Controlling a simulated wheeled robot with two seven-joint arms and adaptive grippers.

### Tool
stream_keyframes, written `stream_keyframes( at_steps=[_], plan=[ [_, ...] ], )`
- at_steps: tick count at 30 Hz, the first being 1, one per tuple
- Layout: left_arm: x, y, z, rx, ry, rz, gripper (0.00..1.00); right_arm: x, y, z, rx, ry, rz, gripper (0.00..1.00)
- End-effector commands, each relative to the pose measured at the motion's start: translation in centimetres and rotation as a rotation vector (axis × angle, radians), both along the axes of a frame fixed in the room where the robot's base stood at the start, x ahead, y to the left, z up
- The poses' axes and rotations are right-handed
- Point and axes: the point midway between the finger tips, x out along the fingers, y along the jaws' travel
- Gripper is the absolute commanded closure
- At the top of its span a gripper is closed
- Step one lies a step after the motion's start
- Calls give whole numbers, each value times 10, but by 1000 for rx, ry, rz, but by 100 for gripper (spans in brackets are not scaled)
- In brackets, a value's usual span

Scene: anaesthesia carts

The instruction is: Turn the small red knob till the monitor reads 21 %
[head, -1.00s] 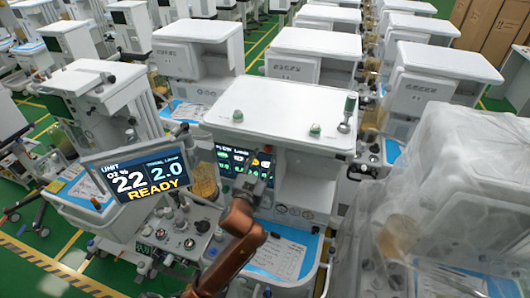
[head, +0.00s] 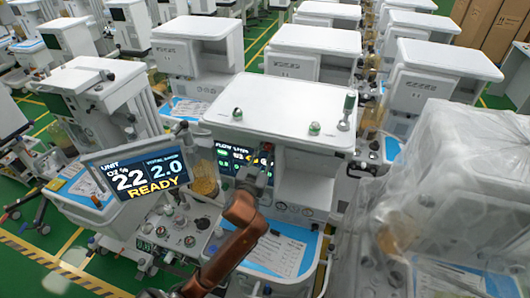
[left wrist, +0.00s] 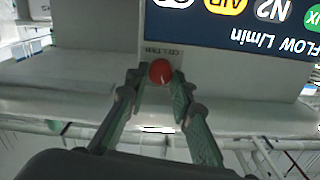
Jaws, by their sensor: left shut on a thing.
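The small red knob (left wrist: 160,71) sits on a pale panel strip beside the dark flow screen, seen in the left wrist view. My left gripper (left wrist: 159,82) is shut on it, with one green-grey finger on each side. In the head view my left gripper (head: 260,168) is at the front of the middle cart, beside the flow screen (head: 230,158), and largely hides the knob. The monitor (head: 140,178) reads 22 for O2 %, 2.0 for the total flow, and READY in yellow. My right gripper is not in view.
The white middle cart (head: 275,108) has a flat top with small fittings. A cart under clear plastic (head: 450,180) stands close on the right. A white sheet on a blue shelf (head: 280,255) lies below my arm. More carts fill the background.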

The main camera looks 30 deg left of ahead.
Motion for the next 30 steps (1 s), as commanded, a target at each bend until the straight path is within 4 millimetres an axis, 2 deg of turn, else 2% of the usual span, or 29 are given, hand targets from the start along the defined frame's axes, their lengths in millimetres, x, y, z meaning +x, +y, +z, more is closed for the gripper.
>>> stream_keyframes(
  at_steps=[3,10,18,28,29,30],
  plan=[
    [0,0,0,0,0,0,100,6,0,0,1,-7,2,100],
    [0,0,1,-58,-13,1,100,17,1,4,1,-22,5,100],
    [0,1,2,-195,-47,2,100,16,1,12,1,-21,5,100],
    [0,1,2,-205,-53,0,100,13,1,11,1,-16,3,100],
    [0,1,2,-205,-53,0,77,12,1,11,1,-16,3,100],
    [0,1,2,-205,-53,0,74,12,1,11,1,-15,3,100]
  ],
)
